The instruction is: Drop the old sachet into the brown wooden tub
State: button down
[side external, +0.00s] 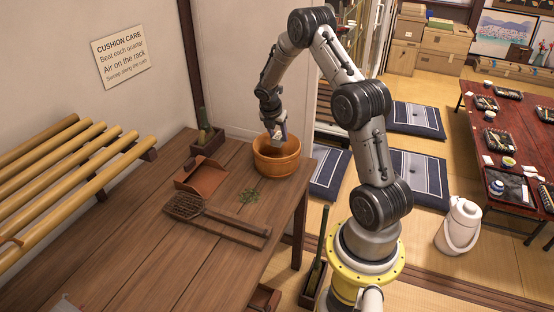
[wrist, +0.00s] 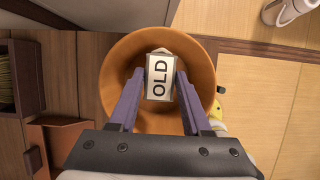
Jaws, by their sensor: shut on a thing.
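The old sachet (wrist: 160,77) is a small pale packet with a label reading OLD. My gripper (wrist: 158,84) is shut on it, with a purple finger on each side. In the wrist view the sachet shows inside the outline of the brown wooden tub (wrist: 117,75), over its opening. In the side external view the tub (side external: 276,163) stands at the table's far right corner. My gripper (side external: 277,140) points down at the tub's mouth there, and the sachet is too small to make out clearly. Its exact height relative to the rim is hard to tell.
A bamboo rack (side external: 70,165) stands at left. A white jug (side external: 459,225) stands on the floor.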

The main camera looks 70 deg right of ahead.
jog(key=shift+c, duration=1.4)
grip_release()
jog(key=v, duration=1.4)
jog(key=shift+d, duration=0.1)
